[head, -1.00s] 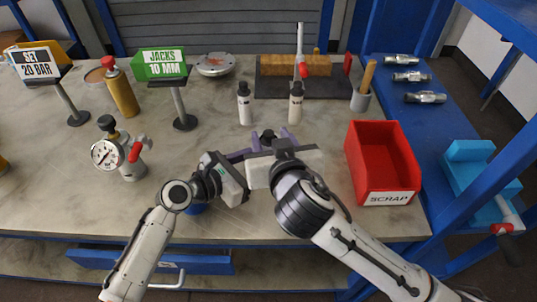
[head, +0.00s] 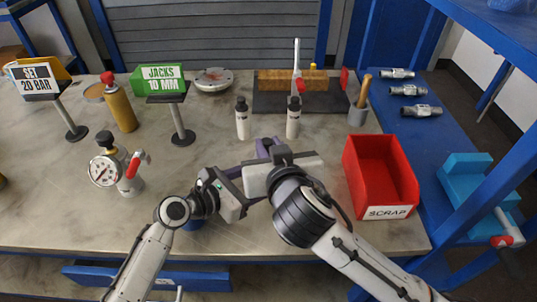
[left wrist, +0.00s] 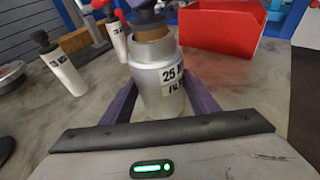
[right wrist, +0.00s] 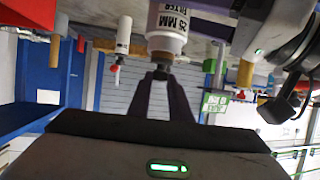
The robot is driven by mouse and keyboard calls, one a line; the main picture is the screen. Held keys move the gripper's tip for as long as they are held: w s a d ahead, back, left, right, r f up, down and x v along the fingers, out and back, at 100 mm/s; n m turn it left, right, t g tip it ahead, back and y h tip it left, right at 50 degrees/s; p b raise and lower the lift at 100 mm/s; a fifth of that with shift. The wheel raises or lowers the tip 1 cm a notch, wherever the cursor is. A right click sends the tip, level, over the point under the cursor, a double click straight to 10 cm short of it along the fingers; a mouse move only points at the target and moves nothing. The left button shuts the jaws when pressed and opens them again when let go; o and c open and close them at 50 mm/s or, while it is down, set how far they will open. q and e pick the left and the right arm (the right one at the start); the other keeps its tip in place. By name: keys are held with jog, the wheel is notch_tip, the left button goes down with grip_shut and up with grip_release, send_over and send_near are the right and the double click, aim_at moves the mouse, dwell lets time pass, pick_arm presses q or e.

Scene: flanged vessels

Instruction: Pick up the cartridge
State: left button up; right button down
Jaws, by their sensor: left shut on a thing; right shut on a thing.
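A silver cylindrical vessel (left wrist: 158,85), labelled 25 MM FILTER, stands between the purple fingers of my left gripper (left wrist: 160,100). It also shows in the right wrist view (right wrist: 172,20). A brown cartridge body (left wrist: 155,47) sticks out of its open end; its lower part is hidden inside. My right gripper (right wrist: 162,78) is shut on the dark knob (right wrist: 162,73) at the cartridge's end. In the head view, my left gripper (head: 236,172) and right gripper (head: 264,148) meet above the table's front half, and their bodies hide the vessel and cartridge.
A red scrap bin (head: 350,170) stands right of my right gripper. Two white bottles (head: 242,122) (head: 293,121) stand behind the grippers. A gauge unit (head: 104,171) with a red lever is at left. A grey cup (head: 358,116) with a wooden handle stands at back right.

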notch_tip(320, 180, up, 16)
dwell(0.3)
pick_arm(q)
jog(key=o, duration=1)
pick_arm(e)
jog(key=shift+f, duration=0.1)
